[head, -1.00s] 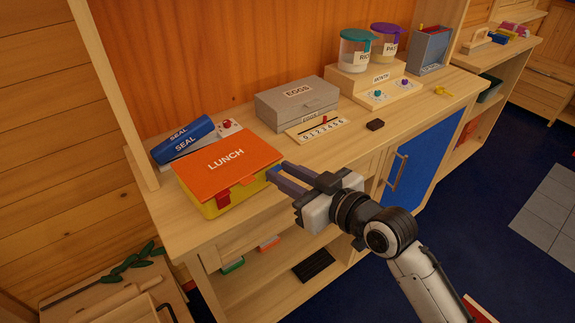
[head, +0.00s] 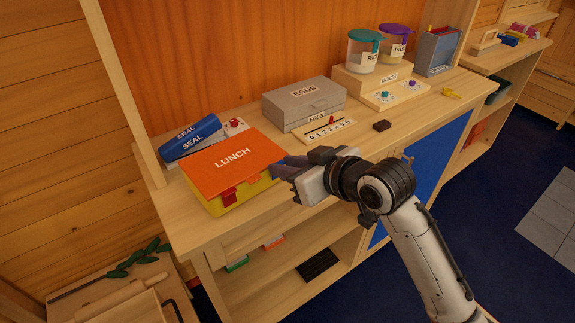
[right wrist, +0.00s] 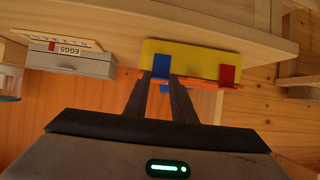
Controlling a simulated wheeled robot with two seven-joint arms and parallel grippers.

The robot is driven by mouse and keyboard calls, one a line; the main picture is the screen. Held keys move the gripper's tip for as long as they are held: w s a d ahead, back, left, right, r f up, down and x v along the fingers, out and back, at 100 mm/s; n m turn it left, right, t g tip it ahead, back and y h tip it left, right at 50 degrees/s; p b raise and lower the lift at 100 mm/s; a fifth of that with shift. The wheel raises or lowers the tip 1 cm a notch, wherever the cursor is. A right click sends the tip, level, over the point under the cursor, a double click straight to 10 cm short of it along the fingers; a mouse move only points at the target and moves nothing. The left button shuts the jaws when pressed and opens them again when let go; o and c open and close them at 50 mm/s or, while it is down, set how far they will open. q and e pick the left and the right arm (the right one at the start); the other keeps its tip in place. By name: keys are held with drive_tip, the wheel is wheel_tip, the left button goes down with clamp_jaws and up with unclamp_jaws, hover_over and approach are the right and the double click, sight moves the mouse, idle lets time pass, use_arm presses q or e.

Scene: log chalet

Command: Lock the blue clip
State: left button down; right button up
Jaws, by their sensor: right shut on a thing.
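The lunch box (head: 240,161) has an orange lid marked LUNCH and a yellow body, and stands on the counter. The lid lies down over the body. Its red clip (head: 229,196) is on the front and also shows in the right wrist view (right wrist: 228,75). The blue clip (right wrist: 161,72) shows in the right wrist view between my right fingertips, partly covered by them. In the head view my gripper hides it. My right gripper (head: 279,166) is at the box's front right and is shut on the blue clip. My left gripper is not in view.
A blue SEAL roll (head: 191,137) lies behind the box. The grey egg box (head: 303,103), a number strip (head: 325,130) and a dark block (head: 382,125) are to the right. Jars (head: 363,52) stand farther back. Open shelves are below the counter.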

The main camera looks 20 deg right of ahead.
drive_tip(key=o, duration=1.1)
drive_tip(key=shift+f, duration=0.1)
drive_tip(key=shift+c, duration=0.2)
drive_tip(key=v, duration=1)
drive_tip(key=shift+s, duration=0.2)
drive_tip(key=s+f+m+g+h, duration=0.1)
drive_tip(key=s+f+m+h, duration=0.2)
drive_tip(key=f, duration=1.8)
drive_tip(key=s+f+g, duration=0.1)
drive_tip(key=s+f, duration=1.2)
drive_tip(key=f, duration=0.1)
drive_tip(key=shift+s+a+g, duration=0.2)
drive_tip(key=shift+s+g, duration=0.15)
drive_tip(key=shift+g, duration=0.05)
